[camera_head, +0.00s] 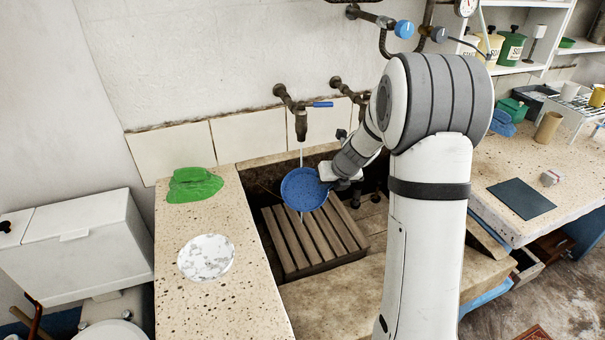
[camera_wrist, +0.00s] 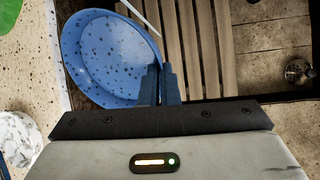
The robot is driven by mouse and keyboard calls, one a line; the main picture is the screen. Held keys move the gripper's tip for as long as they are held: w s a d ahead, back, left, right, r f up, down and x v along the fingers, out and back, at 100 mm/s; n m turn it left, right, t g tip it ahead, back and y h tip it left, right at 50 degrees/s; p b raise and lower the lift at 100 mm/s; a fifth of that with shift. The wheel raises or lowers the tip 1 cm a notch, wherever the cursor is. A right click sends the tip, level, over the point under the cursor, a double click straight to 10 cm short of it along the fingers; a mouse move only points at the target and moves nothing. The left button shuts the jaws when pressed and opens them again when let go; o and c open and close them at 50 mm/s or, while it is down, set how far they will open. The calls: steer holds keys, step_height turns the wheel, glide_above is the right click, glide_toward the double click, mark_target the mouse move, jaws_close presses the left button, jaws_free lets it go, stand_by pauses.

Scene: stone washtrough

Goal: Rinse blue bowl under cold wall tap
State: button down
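The blue bowl (camera_head: 305,189) is held in the trough under the left wall tap (camera_head: 300,122), which has a blue lever (camera_head: 322,104). A thin stream of water (camera_head: 301,157) runs from the spout down to the bowl, and a short streak shows below its rim. My gripper (camera_head: 331,173) is shut on the bowl's right rim. In the wrist view both fingers (camera_wrist: 161,84) pinch the rim of the bowl (camera_wrist: 108,58), whose inside is covered in dark specks. The bowl looks tilted; how far I cannot tell.
A wooden slatted rack (camera_head: 312,240) lies in the stone trough below the bowl. On the left ledge are a green cloth (camera_head: 194,184) and a white, grey-marked round plate (camera_head: 206,257). A second wall tap (camera_head: 340,86) is partly hidden by my arm. The right counter (camera_head: 500,170) holds several items.

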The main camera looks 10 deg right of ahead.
steer(key=s+r+p, duration=0.3)
steer(key=s+r, duration=0.1)
steer(key=s, duration=0.1)
steer(key=shift+a, duration=0.4)
stand_by(0.6)
